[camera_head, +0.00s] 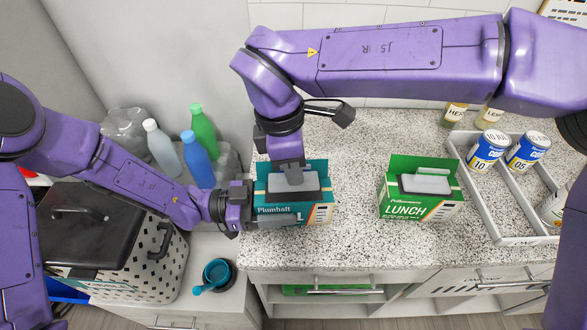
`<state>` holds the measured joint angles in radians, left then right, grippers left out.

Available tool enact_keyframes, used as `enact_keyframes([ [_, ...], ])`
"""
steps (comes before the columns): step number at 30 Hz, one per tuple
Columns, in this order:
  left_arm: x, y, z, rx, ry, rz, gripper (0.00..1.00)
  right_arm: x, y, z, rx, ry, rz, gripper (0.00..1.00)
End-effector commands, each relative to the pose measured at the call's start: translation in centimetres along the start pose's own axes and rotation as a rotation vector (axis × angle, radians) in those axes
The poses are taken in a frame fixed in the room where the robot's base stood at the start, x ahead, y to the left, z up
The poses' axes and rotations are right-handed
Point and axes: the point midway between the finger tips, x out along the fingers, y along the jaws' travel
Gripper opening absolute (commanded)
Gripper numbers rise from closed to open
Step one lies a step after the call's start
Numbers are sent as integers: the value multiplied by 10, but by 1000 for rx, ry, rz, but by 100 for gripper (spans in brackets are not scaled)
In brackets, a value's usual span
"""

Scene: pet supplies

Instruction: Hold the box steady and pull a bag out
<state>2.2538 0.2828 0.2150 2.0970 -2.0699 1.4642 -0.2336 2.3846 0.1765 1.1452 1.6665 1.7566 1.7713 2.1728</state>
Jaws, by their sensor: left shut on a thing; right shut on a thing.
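A teal box (318,212) marked "Plumbolt" stands on the speckled counter, near its left front edge. My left gripper (275,219) is shut on the teal box at its lower front left. My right gripper (294,182) points down from above into the box's open top and is shut on a grey bag (308,187) there. The bag sits at the box opening, its lower part hidden by the box. A green box (420,208) marked "LUNCH" stands to the right with a similar grey bag (426,184) in its open top.
A white divided tray (513,207) with blue cans (488,150) stands at the right. Several bottles (196,158) stand at the left, behind a dark-lidded bin (95,230). The counter between the two boxes is clear.

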Motion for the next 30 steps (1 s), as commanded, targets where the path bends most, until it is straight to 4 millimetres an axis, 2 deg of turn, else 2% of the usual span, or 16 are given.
enact_keyframes([
  [9,0,0,0,0,-1,0,15,-2,0,0,-1,1,1,0],
  [18,0,0,0,0,-1,0,15,-39,0,6,0,1,1,0],
  [24,0,0,0,0,-1,0,15,-41,0,6,-1,0,0,0],
  [25,0,0,0,0,-1,0,73,-41,0,6,-1,0,0,0],
  [27,0,0,0,0,-1,0,96,-40,0,6,-1,0,0,0],
  [28,0,0,0,0,-1,0,100,-40,0,6,-1,0,0,0],
  [30,0,0,0,0,0,0,100,-40,0,6,-1,0,0,0],
])
